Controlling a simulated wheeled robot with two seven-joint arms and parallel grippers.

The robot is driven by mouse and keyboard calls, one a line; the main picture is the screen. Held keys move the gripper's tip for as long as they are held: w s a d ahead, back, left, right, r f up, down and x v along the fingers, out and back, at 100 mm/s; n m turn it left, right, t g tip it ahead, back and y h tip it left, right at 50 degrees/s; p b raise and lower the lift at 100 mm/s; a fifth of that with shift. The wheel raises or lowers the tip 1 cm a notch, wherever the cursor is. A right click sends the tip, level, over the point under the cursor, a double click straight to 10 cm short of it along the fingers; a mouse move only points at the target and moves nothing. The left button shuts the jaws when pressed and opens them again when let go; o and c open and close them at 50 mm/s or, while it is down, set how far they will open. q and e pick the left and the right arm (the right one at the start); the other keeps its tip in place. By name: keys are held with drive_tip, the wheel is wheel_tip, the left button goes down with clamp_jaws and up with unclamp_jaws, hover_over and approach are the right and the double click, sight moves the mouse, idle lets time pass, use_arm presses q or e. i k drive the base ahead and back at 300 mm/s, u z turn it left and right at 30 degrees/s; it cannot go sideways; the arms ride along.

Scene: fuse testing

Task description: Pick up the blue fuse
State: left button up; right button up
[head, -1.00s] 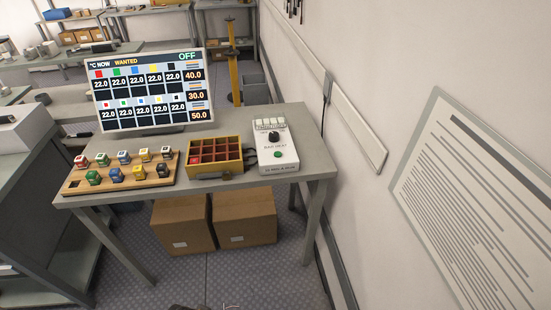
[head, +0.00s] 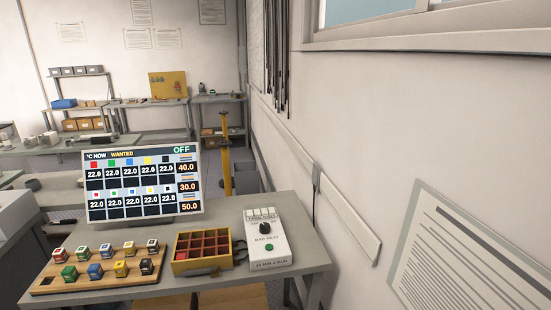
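The blue fuse (head: 95,271) is a small block in the front row of a wooden board (head: 75,287) at the left of the table. It sits between a green fuse (head: 69,272) and a yellow fuse (head: 120,268). A back row of white-topped fuses stands behind it, including one with blue markings (head: 106,251). The front row's left end shows a dark, empty slot. Neither of my grippers is in view.
A screen (head: 143,185) reading OFF stands behind the board. A yellow compartment box (head: 203,264) with something red inside and a white device (head: 267,250) with a black knob are to the right. A wall bounds the right side.

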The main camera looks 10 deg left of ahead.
sight(95, 271)
drive_tip(key=u, duration=1.6)
